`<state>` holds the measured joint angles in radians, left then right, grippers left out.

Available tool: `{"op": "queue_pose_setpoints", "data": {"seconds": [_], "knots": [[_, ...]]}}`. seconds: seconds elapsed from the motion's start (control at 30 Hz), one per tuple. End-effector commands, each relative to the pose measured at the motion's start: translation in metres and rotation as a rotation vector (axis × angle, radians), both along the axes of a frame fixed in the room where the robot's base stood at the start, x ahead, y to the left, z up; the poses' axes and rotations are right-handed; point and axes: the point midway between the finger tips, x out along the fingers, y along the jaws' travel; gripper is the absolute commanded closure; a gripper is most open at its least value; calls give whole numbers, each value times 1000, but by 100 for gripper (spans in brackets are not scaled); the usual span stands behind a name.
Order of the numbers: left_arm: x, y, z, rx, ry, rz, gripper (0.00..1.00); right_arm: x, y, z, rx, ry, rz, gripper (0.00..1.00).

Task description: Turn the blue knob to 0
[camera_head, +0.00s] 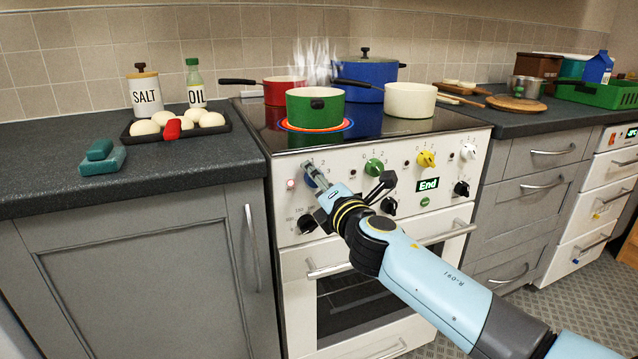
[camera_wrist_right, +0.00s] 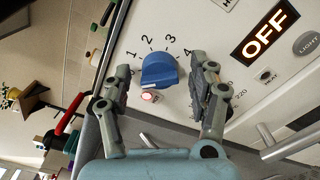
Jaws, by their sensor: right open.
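The blue knob (camera_head: 309,181) is at the left end of the stove's control panel, partly covered by my right gripper (camera_head: 317,172) in the head view. In the right wrist view the blue knob (camera_wrist_right: 159,71) is between the two open fingers of my right gripper (camera_wrist_right: 160,90), with a gap on each side. The printed numbers 1, 2, 3 and 4 arc around the knob. The 0 mark and the knob's exact setting cannot be made out. My left gripper is not in view.
A small red lamp (camera_wrist_right: 150,97) sits beside the knob. A display (camera_wrist_right: 265,28) reads OFF. Green (camera_head: 374,167) and yellow knobs (camera_head: 426,158) are further right on the panel. A green pot (camera_head: 315,107) stands on a glowing ring. An oven handle (camera_head: 330,268) runs below.

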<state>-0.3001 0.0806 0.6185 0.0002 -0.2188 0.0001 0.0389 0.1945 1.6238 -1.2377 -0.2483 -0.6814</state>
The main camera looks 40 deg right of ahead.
Motion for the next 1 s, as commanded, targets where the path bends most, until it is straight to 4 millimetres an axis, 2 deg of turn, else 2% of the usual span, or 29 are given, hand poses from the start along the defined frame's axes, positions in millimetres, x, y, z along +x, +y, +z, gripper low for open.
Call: {"op": "queue_pose_setpoints", "data": {"seconds": [0.17, 0.4, 0.6, 0.77, 1.0], "knots": [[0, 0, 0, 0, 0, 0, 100, -19, 4, -2, 1, 2, 0, 40], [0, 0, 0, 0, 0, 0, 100, -72, 17, -2, 1, 4, 0, 40], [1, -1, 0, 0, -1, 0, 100, -105, 25, -1, 1, 4, 0, 40], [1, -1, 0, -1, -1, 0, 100, -116, 28, -1, 0, 1, 0, 40], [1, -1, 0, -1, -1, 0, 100, -116, 28, -1, 0, 1, 0, 40]]}}
